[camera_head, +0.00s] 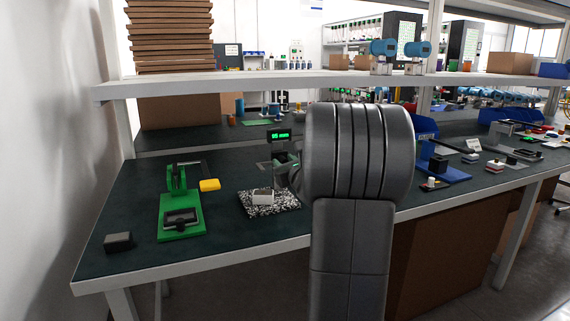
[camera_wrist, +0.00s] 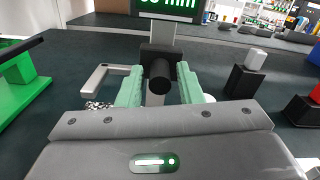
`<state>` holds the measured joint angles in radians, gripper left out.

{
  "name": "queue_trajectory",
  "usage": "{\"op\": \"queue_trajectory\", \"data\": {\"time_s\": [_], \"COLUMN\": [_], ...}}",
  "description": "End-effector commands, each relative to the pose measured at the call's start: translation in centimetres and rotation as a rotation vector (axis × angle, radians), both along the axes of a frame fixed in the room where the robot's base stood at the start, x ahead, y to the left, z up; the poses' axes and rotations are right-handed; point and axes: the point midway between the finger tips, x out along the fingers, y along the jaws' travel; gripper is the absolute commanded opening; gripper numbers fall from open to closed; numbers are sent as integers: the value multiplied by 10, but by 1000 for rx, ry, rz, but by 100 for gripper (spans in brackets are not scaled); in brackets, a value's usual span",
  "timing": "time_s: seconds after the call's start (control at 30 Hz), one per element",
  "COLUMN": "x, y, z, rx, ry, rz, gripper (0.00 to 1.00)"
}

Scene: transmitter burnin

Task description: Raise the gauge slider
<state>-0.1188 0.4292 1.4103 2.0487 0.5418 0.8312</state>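The gauge has a green-lit display (camera_head: 278,135) on an upright post above a speckled base (camera_head: 285,203); a pale block (camera_head: 262,196) sits on that base. In the wrist view the display (camera_wrist: 165,6) is cut off by the top edge. Below it, a dark slider with a round black knob (camera_wrist: 160,76) rides on the grey post. A grey angled arm (camera_wrist: 103,78) reaches out left of the slider. My gripper (camera_wrist: 160,85) has its pale green fingers on either side of the knob, with narrow gaps showing. In the head view my gripper (camera_head: 285,170) is partly hidden by my arm.
A green fixture (camera_head: 180,223), a yellow block (camera_head: 209,185) and a dark box (camera_head: 118,242) lie on the bench to the left. A shelf (camera_head: 250,80) crosses above. In the wrist view a dark block with a white top (camera_wrist: 246,75) stands right of my gripper.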

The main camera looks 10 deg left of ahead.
Motion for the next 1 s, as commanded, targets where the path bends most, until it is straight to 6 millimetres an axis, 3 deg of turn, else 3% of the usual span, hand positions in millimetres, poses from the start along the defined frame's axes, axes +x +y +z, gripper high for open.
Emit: {"op": "queue_trajectory", "data": {"time_s": [0.33, 0.47, 1.0], "x": [-1, -10, -101], "y": [-1, -8, -70], "z": [0, 0, 1], "rx": [-1, 0, 0], "ry": [1, 2, 0], "rz": [0, -1, -4], "gripper": [41, 41, 41]}}
